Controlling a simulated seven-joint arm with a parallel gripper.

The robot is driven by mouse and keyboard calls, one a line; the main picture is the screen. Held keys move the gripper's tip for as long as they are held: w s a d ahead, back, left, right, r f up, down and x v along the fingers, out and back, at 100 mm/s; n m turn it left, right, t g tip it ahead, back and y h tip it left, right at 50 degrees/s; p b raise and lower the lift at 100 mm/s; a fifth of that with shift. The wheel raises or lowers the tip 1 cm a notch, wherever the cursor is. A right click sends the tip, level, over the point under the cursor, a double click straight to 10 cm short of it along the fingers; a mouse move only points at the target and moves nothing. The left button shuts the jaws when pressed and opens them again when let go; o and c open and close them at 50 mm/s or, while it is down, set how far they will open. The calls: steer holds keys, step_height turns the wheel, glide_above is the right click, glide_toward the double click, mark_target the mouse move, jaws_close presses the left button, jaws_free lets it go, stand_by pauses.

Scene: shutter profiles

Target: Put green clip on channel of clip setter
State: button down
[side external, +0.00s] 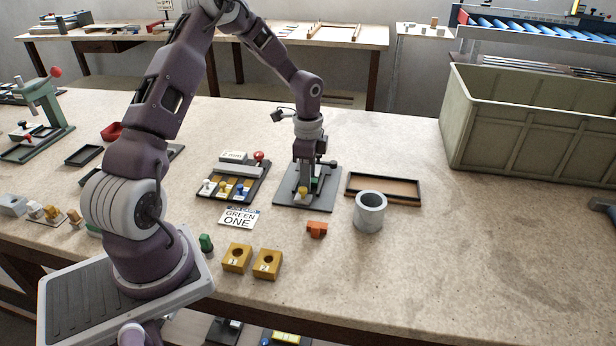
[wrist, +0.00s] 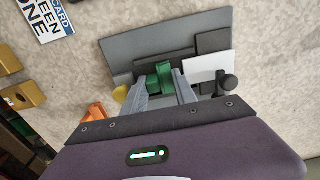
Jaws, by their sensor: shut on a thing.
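The clip setter is a grey plate (side external: 286,199) with dark blocks on it, in the middle of the table; its plate also shows in the wrist view (wrist: 135,48). It has a yellow knob (side external: 303,193) at its front. My gripper (wrist: 163,88) is over the setter, pointing down, and is shut on the green clip (wrist: 162,72). The clip is at the fingertips, low over the plate by the dark blocks. I cannot tell whether the clip touches the channel, as the fingers hide its lower part. In the side view my gripper (side external: 303,186) hides much of the setter.
A card reading "GREEN ONE" (side external: 239,217) and a rack (side external: 258,188) of coloured pieces lie left. A grey cylinder (side external: 370,213) and a shallow tray (side external: 408,198) stand right. An orange piece (side external: 317,230), yellow blocks (side external: 236,259) and a green piece (side external: 206,243) lie in front.

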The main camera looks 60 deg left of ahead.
steer(key=c, duration=1.3)
jaws_free()
steer(key=shift+f, duration=0.1)
step_height(320, 180, up, 12)
steer(key=s+d+r+n+y, duration=0.1)
steer(key=s+d+r, duration=0.3)
steer(key=d+r, duration=0.25)
steer(key=s+d+r+n+t, duration=0.2)
steer(key=s+d, duration=0.2)
steer(key=s, duration=0.2)
steer(key=s+d+r+n+t, duration=0.1)
steer(key=s+d+r+n, duration=0.1)
steer(key=s, duration=0.5)
steer(key=s+d+r+n+t+h, duration=0.1)
steer(key=s+d+r+n+t, duration=0.1)
steer(key=s+d+n, duration=0.2)
steer(key=shift+s+d+r+t, duration=0.1)
steer(key=shift+s+d+t, duration=0.05)
steer(key=shift+s+d, duration=0.55)
steer(key=shift+s+d+t, duration=0.15)
steer(key=shift+s+d, duration=0.3)
steer(key=shift+s, duration=0.3)
